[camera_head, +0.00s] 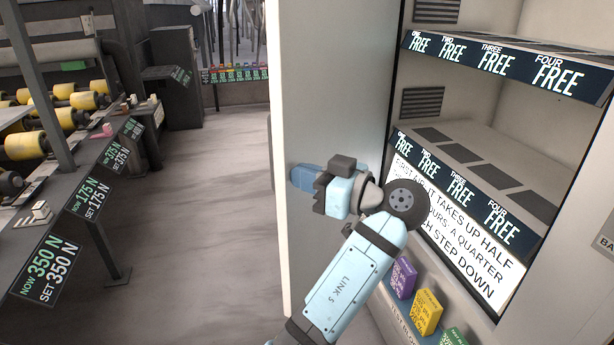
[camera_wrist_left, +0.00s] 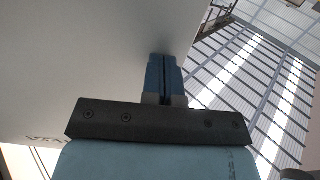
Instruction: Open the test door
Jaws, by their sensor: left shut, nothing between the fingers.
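The test door (camera_head: 330,80) is a tall pale panel standing open, swung out at the left side of the cabinet (camera_head: 520,120). Its free edge faces me in the head view. A small grey piece, perhaps a handle, shows at that edge's far side (camera_head: 270,140). My left gripper (camera_head: 303,178) is in front of the door's inner face, fingertips pointing left toward the free edge. Its blue fingers are shut and empty. In the left wrist view the shut fingers (camera_wrist_left: 165,78) lie against or close to the pale door panel (camera_wrist_left: 80,60); contact cannot be told. My right gripper is not in view.
Cabinet shelves (camera_head: 480,150) with "FREE" labels are at the right. Purple (camera_head: 403,277), yellow (camera_head: 427,312) and green (camera_head: 453,338) boxes sit low by the cabinet. A bench with yellow rollers (camera_head: 60,118) stands at the left. The grey floor (camera_head: 200,220) between is clear.

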